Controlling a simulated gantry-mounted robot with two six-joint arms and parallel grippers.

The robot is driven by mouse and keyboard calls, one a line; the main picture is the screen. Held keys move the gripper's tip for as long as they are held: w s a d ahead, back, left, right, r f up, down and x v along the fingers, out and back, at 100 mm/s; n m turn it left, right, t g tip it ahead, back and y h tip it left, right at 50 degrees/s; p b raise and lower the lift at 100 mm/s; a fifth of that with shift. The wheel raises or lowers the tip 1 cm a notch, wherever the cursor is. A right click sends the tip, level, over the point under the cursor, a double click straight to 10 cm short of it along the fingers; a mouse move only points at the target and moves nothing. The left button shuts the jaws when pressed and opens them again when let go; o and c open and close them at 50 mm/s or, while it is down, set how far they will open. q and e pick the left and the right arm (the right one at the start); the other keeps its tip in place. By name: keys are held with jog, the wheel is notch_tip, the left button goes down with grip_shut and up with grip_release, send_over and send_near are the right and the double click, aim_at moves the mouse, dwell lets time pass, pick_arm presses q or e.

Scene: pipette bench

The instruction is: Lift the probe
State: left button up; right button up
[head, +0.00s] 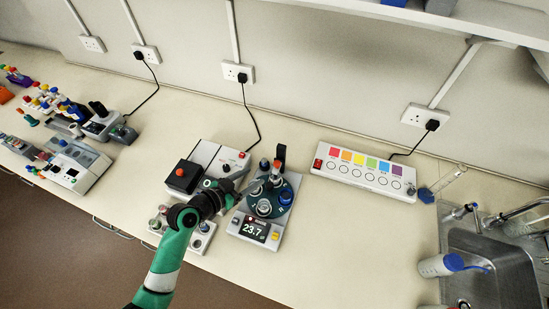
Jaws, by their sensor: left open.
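A grey device with a lit display (255,229) reading 23.7 stands at the middle of the bench. Its round dark teal top (283,209) carries small round parts and a dark upright piece (280,155) at the back. I cannot tell for certain which part is the probe. My left arm comes up from the bottom. Its dark gripper (240,186) is open just left of the round top, small and partly hidden by its own wrist. I cannot tell whether it touches anything. My right gripper is not in view.
A box with a black block (184,177) stands left of the device. A white panel with coloured squares (363,171) stands to the right, before a sink (496,283). Other instruments (71,164) crowd the left. The bench right of the device is clear.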

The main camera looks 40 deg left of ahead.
aim_at(277, 163)
pick_arm(q)
jog(key=b+x, duration=0.2)
jog(key=x, duration=0.9)
jog(key=shift+w, duration=0.25)
grip_shut()
dwell(0.8)
